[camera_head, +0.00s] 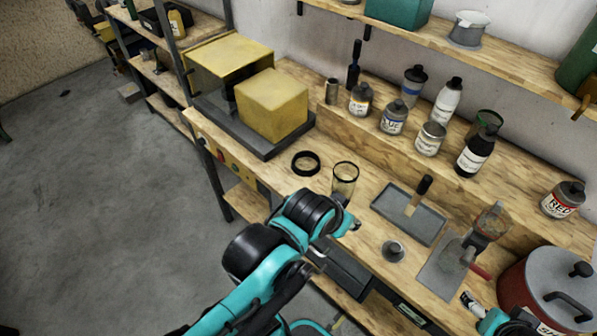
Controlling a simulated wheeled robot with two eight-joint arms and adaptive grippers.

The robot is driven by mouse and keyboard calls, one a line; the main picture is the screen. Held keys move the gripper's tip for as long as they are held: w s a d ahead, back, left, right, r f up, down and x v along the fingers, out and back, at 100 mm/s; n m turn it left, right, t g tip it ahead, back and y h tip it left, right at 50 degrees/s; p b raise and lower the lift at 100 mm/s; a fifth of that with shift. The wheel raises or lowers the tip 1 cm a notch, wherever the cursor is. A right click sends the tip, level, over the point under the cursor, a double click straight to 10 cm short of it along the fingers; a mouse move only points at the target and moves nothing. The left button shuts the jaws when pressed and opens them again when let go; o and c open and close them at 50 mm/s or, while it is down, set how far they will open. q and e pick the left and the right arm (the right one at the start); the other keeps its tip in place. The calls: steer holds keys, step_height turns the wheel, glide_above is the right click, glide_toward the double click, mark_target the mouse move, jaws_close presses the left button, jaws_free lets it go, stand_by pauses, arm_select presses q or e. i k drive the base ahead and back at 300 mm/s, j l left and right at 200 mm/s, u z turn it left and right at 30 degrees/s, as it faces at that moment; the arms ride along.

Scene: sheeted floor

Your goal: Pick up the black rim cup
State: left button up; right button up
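The black rim cup (344,174), clear with a dark rim, stands upright on the wooden workbench. My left arm comes in from the lower left, and its wrist and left gripper (347,211) are right in front of the cup's lower part. The wrist hides most of the fingers, so I cannot see whether they touch the cup or how far they are open. A small part of my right gripper (474,304) shows at the lower right, well away from the cup; its finger state is unclear.
A black ring (305,163) lies left of the cup. A yellow box-shaped machine (271,106) stands behind it. A grey tray (408,216) with a brush, a small grey cup (393,251) and a red pot (540,290) are to the right. Several bottles and cans line the raised back ledge.

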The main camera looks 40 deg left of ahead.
mark_target(345, 174)
steer(key=i+j+u, duration=0.1)
steer(key=u, duration=0.3)
steer(key=i+j+u, duration=0.1)
steer(key=u, duration=0.35)
steer(key=j+z, duration=0.1)
